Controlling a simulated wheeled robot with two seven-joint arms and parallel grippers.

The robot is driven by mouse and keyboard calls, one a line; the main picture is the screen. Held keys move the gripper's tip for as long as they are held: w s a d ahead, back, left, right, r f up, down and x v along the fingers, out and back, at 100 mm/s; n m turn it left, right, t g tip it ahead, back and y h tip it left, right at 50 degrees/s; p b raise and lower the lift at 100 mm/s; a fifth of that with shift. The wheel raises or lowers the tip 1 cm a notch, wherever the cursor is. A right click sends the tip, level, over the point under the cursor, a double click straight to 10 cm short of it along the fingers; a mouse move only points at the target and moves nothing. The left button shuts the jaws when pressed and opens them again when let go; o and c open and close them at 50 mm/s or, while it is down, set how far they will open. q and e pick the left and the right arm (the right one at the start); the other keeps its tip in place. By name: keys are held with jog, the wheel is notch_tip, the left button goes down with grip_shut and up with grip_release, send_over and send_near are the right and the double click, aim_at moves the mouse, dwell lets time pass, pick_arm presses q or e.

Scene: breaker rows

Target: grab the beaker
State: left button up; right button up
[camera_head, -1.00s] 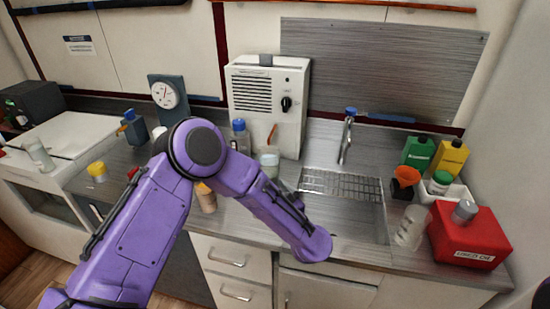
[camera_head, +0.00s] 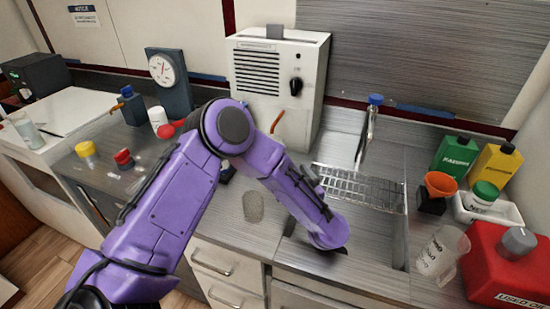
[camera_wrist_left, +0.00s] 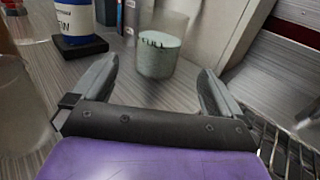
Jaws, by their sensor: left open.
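In the left wrist view, a clear beaker with pale green contents (camera_wrist_left: 160,55) stands upright on the counter, just beyond my left gripper's fingertips. My left gripper (camera_wrist_left: 160,68) is open and empty, its fingers pointing toward that beaker. In the head view the purple left arm reaches over the counter, and its fingers and the green-filled beaker are hidden behind it. Another clear glass vessel (camera_head: 253,207) stands on the counter left of the arm's end. My right gripper is not in view.
The sink with its wire rack (camera_head: 358,187) lies beside the arm; the faucet (camera_head: 371,125) rises behind it. A white appliance (camera_head: 277,85) stands at the back. A red can (camera_head: 508,265) and bottles crowd the right. In the wrist view, a blue bottle (camera_wrist_left: 75,22) stands left.

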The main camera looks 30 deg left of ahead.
pick_arm(q)
jog(key=p+x, duration=0.2)
jog(key=x, duration=0.4)
jog(key=shift+a+r, duration=0.1)
jog(key=p+x, duration=0.2)
jog(key=x, duration=0.2)
jog(key=shift+w+a, duration=0.25)
jog(key=shift+a, duration=0.05)
jog(key=shift+a+f, duration=0.1)
jog(key=shift+f, duration=0.1)
jog(key=shift+c, duration=1.2)
jog(key=c, duration=0.8)
jog(key=shift+o, duration=0.2)
jog(key=shift+w+r, duration=0.1)
jog(key=shift+r, duration=0.05)
